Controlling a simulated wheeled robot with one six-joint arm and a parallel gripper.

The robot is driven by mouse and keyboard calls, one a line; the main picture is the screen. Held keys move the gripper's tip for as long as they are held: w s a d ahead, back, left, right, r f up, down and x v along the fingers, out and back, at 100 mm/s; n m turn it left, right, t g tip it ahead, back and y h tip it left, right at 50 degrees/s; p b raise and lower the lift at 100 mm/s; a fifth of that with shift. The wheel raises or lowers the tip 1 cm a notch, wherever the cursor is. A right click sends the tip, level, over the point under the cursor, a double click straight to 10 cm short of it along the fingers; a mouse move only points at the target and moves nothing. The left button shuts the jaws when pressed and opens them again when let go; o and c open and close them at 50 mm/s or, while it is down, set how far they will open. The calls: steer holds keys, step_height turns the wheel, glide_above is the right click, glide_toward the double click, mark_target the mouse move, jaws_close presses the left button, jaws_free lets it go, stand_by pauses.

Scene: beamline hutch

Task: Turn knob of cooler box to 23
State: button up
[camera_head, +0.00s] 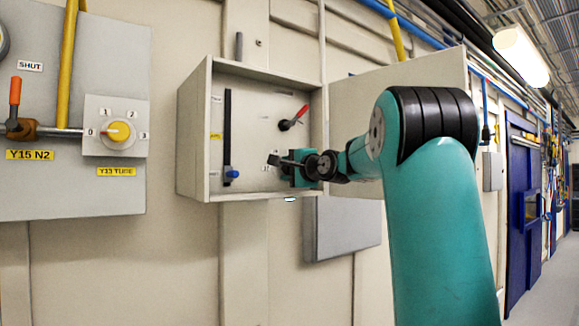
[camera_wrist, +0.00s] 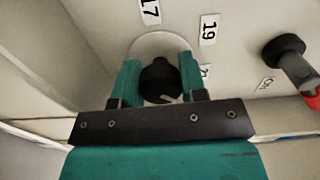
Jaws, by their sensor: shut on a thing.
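The cooler box (camera_head: 193,140) is an open, pale wall cabinet in the middle of the head view. My gripper (camera_wrist: 159,72) is inside it, at the lower right in the head view (camera_head: 284,163). In the wrist view its teal fingers are shut on a black knob (camera_wrist: 159,84), one on each side. A pale round plate (camera_wrist: 160,43) shows behind the knob. Labels 17 (camera_wrist: 150,11) and 19 (camera_wrist: 209,29) are readable beside it; another label (camera_wrist: 206,71) is partly hidden by a finger. The knob's pointer reading cannot be made out.
A red-handled lever (camera_head: 294,118) is above my gripper in the box. A slot with a blue slider knob (camera_head: 232,173) is at the left. The box's door (camera_head: 400,82) stands open to the right, behind my arm.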

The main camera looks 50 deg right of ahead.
steer(key=m+p, duration=0.1)
steer(key=m, duration=0.2)
steer(key=m+p, duration=0.2)
steer(key=m, duration=0.1)
steer(key=shift+d+r, duration=0.1)
steer(key=shift+r, duration=0.1)
steer(key=shift+f+m+p, duration=0.15)
steer(key=shift+m+p, duration=0.75)
steer(key=shift+m, duration=0.7)
steer(key=o, duration=0.9)
steer(key=shift+s, duration=0.15)
steer(key=b+v, duration=0.8)
steer(key=v, duration=0.9)
